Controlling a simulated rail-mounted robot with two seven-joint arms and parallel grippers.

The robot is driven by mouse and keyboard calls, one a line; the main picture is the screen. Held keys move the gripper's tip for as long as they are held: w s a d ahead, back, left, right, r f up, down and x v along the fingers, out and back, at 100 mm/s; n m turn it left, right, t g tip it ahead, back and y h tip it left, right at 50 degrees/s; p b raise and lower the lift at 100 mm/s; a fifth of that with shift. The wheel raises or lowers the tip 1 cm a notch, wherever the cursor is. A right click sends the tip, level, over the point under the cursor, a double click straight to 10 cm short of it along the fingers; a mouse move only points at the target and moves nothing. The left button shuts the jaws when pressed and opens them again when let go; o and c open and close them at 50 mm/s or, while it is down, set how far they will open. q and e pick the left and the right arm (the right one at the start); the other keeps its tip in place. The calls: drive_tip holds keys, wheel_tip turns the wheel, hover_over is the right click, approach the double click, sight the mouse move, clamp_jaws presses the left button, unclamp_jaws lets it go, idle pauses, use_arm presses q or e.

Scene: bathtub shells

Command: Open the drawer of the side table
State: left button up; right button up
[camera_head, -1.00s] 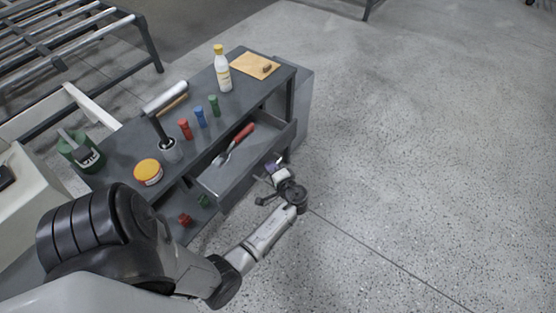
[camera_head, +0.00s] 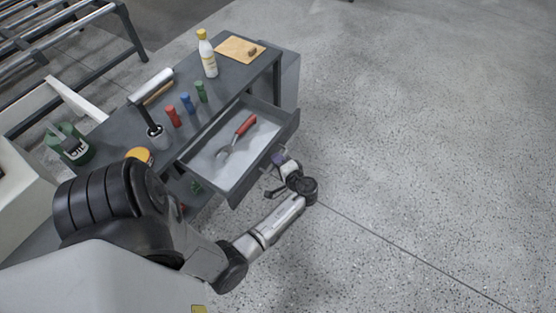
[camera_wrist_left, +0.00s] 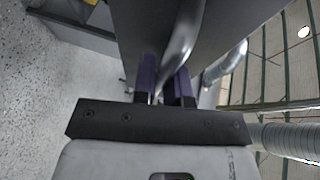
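The side table (camera_head: 128,124) is dark grey, and its drawer (camera_head: 268,164) stands well out from the body, showing a pale inside. A tool with a red handle (camera_head: 245,125) lies in the drawer. My left gripper (camera_head: 279,160) is at the outer face of the drawer front. In the left wrist view its purple fingers (camera_wrist_left: 165,85) stand on both sides of a curved metal handle (camera_wrist_left: 184,35) and are closed on it. The handle is hidden behind the gripper in the head view. My right gripper is in neither view.
On the tabletop are a bottle (camera_head: 207,56), a board (camera_head: 240,49), small red, blue and green items (camera_head: 187,103), a roller (camera_head: 151,86) and a yellow-lidded tin (camera_head: 139,155), partly hidden by my arm. The floor (camera_head: 420,150) to the right is clear.

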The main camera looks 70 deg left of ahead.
use_arm(q)
drive_tip(key=shift+o, duration=0.8)
drive_tip(key=shift+d, duration=0.1)
drive_tip(key=p+v, duration=0.1)
drive_tip(key=v, duration=0.6)
drive_tip(key=shift+d, duration=0.2)
drive_tip(key=shift+w, duration=0.1)
